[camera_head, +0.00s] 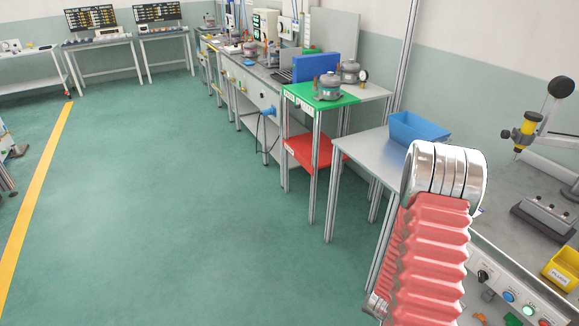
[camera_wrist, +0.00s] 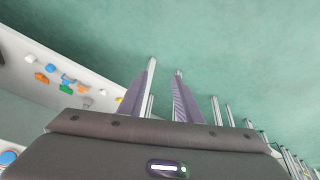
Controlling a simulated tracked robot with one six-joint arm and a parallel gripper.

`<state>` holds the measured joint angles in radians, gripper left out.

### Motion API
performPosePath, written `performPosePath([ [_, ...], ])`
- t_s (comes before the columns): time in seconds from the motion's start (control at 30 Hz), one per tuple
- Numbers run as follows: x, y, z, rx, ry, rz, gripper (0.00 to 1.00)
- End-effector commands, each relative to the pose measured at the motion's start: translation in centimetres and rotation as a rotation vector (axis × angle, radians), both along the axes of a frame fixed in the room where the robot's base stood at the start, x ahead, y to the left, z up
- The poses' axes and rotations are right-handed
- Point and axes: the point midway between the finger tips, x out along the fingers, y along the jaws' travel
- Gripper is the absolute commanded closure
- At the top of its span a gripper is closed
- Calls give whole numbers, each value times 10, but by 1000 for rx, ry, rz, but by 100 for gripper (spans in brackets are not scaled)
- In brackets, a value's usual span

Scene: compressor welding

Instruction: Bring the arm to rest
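My arm, with its red ribbed sleeve and chrome joint, rises at the lower right of the head view, in front of the benches. My gripper (camera_wrist: 165,80) is seen in the wrist view, its two purple-grey fingers standing apart with green floor between them. It is open and holds nothing that I can see. In the head view the gripper itself cannot be made out.
A welding bench (camera_head: 510,180) with a yellow tool (camera_head: 524,130) and a yellow bin (camera_head: 563,268) is at the right. A blue bin (camera_head: 418,130) stands on a metal table behind my arm. A green-topped stand (camera_head: 342,101) holds a compressor (camera_head: 329,88). The green floor (camera_head: 170,190) at left is clear.

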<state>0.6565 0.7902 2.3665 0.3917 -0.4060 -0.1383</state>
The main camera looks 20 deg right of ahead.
Motion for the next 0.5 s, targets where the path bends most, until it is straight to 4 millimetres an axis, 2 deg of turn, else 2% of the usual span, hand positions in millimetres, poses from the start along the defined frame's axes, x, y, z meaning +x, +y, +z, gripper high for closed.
performPosePath([
  [0.2,21,41,42,122,17,88,69],
  [0.5,32,94,103,239,64,212,69],
])
